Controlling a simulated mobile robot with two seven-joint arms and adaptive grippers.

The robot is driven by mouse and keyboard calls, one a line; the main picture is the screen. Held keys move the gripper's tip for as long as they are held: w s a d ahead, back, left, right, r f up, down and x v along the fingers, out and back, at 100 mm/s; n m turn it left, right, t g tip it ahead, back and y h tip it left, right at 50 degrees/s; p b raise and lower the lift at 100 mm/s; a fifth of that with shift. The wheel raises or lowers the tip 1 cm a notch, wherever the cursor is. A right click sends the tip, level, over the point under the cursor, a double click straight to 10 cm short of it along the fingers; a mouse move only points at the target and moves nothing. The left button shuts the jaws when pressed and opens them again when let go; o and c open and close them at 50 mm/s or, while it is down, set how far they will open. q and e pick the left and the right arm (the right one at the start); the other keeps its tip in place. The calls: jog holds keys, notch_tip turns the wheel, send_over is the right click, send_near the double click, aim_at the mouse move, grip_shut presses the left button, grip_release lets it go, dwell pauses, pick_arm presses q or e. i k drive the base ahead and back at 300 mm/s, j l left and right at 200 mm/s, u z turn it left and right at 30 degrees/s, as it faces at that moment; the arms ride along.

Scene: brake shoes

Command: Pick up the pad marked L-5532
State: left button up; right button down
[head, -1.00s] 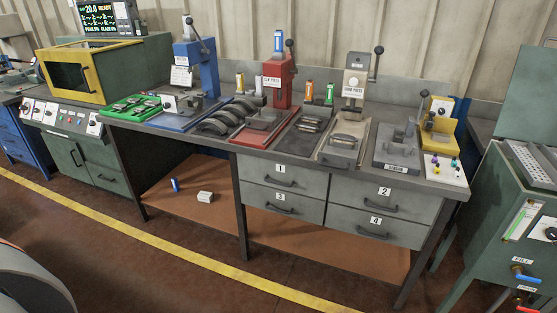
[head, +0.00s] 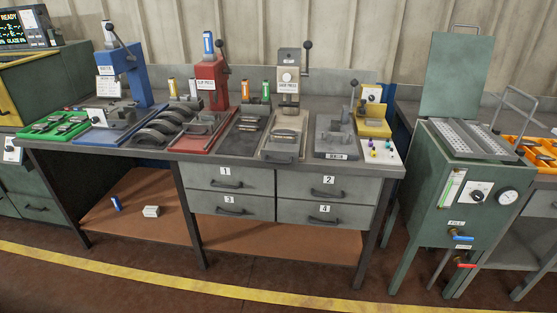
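The pad marked L-5532 cannot be picked out, as no such marking is legible from here. Small dark pads lie in a green tray (head: 58,125) at the left end of the workbench. More dark pieces lie on a dark tray (head: 240,143) between the red press and the beige press. Large curved brake shoes (head: 158,133) sit between the blue press and the red press. Neither of my grippers is in the head view.
The workbench (head: 300,160) carries a blue press (head: 132,75), a red press (head: 211,80) and a beige press (head: 289,80). A green cabinet with an open lid (head: 462,80) stands to the right. Open floor with a yellow line (head: 200,285) lies in front.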

aim_at(277, 133)
jog(key=i+l, duration=0.15)
jog(key=l, duration=0.15)
jog(key=i+l+u, duration=0.15)
jog(key=i+l, duration=0.15)
jog(key=l, duration=0.25)
jog(key=i+l+u, duration=0.1)
jog(key=l, duration=0.25)
jog(key=i+j, duration=0.05)
